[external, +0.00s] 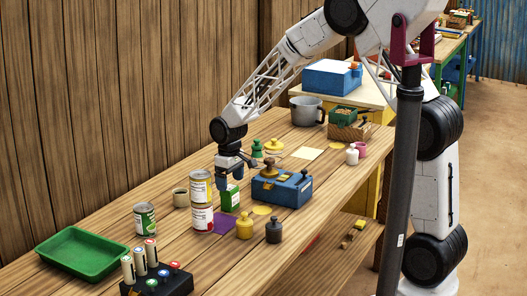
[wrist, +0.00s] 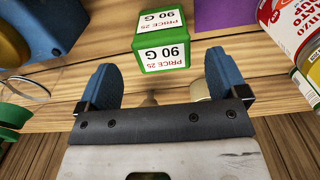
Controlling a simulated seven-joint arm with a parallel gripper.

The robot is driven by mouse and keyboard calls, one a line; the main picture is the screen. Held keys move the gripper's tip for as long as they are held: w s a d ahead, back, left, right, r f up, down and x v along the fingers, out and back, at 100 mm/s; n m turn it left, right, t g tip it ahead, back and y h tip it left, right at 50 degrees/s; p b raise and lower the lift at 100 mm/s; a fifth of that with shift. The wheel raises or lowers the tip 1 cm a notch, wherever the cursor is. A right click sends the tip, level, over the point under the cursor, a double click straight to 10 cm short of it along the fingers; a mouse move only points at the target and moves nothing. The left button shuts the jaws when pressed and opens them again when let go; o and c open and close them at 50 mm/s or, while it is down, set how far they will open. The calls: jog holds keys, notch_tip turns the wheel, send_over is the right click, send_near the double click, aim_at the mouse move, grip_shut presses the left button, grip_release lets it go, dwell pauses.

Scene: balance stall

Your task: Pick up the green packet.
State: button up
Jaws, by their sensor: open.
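The green packet (external: 231,200) stands on the wooden table, just right of a stack of two cans and partly behind it in the external view. In the wrist view the green packet (wrist: 174,24) shows white labels reading "90 G" and "PRICE 25". My gripper (external: 232,178) is above the packet in the external view, with its blue fingers pointing down. In the wrist view my gripper (wrist: 160,76) has its fingers wide apart and nothing between them. The packet lies just ahead of the gap between them.
Stacked cans (external: 201,188) stand close left of the packet. A blue balance box (external: 282,189) is close on its right. A green tray (external: 82,254) is at far left.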

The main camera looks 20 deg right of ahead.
aim_at(230, 187)
jog(key=shift+s+a+f, duration=0.1)
jog(key=shift+f, duration=2.35)
jog(key=c, duration=1)
jog(key=shift+r, duration=0.2)
jog(key=shift+r, duration=0.5)
jog(key=shift+s+d+r, duration=0.1)
jog(key=shift+s+r, duration=0.1)
jog(key=shift+r, duration=0.4)
jog(key=shift+s+d+r, duration=0.1)
jog(key=shift+s+r, duration=0.05)
jog(key=shift+r, duration=0.4)
jog(key=s+d, duration=0.2)
jog(key=s, duration=0.2)
jog(key=s+d+r, duration=0.1)
jog(key=s+d, duration=0.2)
jog(key=s, duration=0.1)
jog(key=s+d, duration=0.3)
jog(key=s, duration=0.2)
jog(key=shift+r, duration=0.15)
